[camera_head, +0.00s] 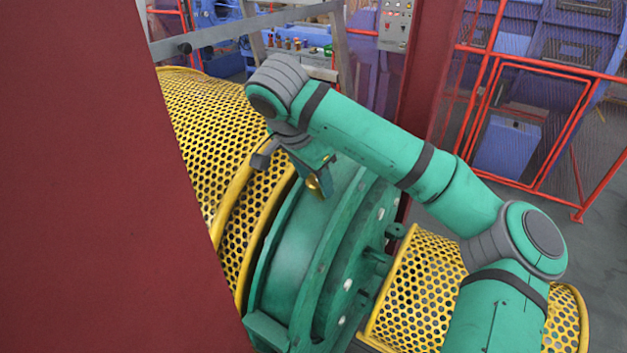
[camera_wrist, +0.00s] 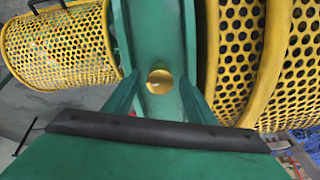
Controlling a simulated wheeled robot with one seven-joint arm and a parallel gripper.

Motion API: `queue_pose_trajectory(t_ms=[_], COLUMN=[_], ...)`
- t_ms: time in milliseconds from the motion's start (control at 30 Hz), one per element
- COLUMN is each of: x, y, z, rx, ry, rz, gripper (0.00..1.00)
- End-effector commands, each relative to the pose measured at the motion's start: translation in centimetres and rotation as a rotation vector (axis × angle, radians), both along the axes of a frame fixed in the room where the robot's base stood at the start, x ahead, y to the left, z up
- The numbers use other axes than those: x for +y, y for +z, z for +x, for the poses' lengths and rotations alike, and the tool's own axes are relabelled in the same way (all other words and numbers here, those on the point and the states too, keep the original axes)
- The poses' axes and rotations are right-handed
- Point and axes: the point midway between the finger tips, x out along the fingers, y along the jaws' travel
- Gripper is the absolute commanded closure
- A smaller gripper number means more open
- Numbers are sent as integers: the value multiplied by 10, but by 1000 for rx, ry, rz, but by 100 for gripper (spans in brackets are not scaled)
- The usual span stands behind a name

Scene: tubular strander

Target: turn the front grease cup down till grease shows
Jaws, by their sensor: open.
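The front grease cup (camera_head: 313,183) is a small round brass cap on the green drum housing (camera_head: 302,235). In the wrist view the cup (camera_wrist: 159,84) shows as a gold disc on the green band (camera_wrist: 160,35). My gripper (camera_head: 321,180) is open, right at the cup. I cannot tell how deep the fingertips reach along the cup. No grease can be made out around it.
Yellow perforated guards (camera_head: 215,120) flank the housing, with another one (camera_head: 425,285) at the lower right. A dark red post (camera_head: 95,200) blocks the left of the head view. Red-framed mesh fencing (camera_head: 535,110) stands behind on the right.

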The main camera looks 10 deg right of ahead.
Motion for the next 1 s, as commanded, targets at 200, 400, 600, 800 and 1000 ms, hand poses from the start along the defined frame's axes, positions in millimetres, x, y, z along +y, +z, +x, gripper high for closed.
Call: queue_pose_trajectory(t_ms=[200,400,600,800,1000], x=[-4,-4,-4,-1,-2], y=[-11,-12,-12,-12,-12], z=[3,4,3,4,4], rx=[0,0,0,-1,-13], ry=[-1,-1,-1,0,-37], rz=[0,0,1,2,13], gripper=[50,50,83,91,91])
